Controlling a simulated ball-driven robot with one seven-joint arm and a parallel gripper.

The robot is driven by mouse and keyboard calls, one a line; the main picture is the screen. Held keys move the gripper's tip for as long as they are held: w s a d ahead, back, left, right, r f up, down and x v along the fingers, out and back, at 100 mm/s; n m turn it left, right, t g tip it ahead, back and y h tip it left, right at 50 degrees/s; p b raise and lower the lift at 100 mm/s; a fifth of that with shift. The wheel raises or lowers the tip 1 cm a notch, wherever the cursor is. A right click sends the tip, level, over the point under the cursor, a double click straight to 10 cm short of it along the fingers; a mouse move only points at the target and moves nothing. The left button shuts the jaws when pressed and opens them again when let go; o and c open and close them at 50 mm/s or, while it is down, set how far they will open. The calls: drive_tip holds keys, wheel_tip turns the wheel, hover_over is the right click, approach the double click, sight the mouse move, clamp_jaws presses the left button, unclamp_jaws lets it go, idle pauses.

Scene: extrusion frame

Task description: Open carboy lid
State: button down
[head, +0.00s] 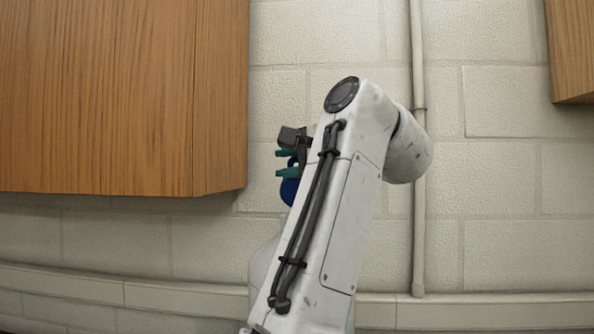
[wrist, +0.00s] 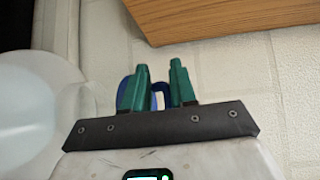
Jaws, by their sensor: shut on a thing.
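My gripper (head: 279,163) has green fingers and shows just left of my white arm in the head view. It also shows in the wrist view (wrist: 160,72), with its fingers a little apart. A dark blue, curved thing (wrist: 123,93), possibly the carboy lid, sits at the fingers, and the gripper is shut on it. In the head view the blue thing (head: 289,190) shows below the fingers, partly hidden by my arm. No carboy body can be made out in the head view. A pale, rounded, smooth shape at the left of the wrist view cannot be identified surely.
A wooden cabinet (head: 120,95) fills the upper left, its edge near my gripper. Another wooden cabinet (head: 575,50) is at the upper right. A vertical pipe (head: 418,250) runs down the pale block wall (head: 520,215) behind my arm. A ledge (head: 460,308) crosses low.

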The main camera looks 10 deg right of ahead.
drive_tip(key=c, duration=1.8)
unclamp_jaws()
drive_tip(key=shift+w+d, duration=0.45)
drive_tip(key=shift+o, duration=0.7)
drive_tip(key=shift+w+d+f, duration=0.1)
drive_tip(key=shift+w+f, duration=0.1)
drive_tip(key=shift+f, duration=0.15)
drive_tip(key=shift+o, duration=0.8)
drive_tip(key=shift+s+d+r, duration=0.2)
drive_tip(key=shift+s+r, duration=0.2)
drive_tip(key=shift+s, duration=0.05)
drive_tip(key=shift+o, duration=1.7)
drive_tip(key=shift+w+a+f, duration=0.1)
drive_tip(key=shift+w+f, duration=0.05)
drive_tip(key=shift+w, duration=0.1)
drive_tip(key=shift+s, duration=0.1)
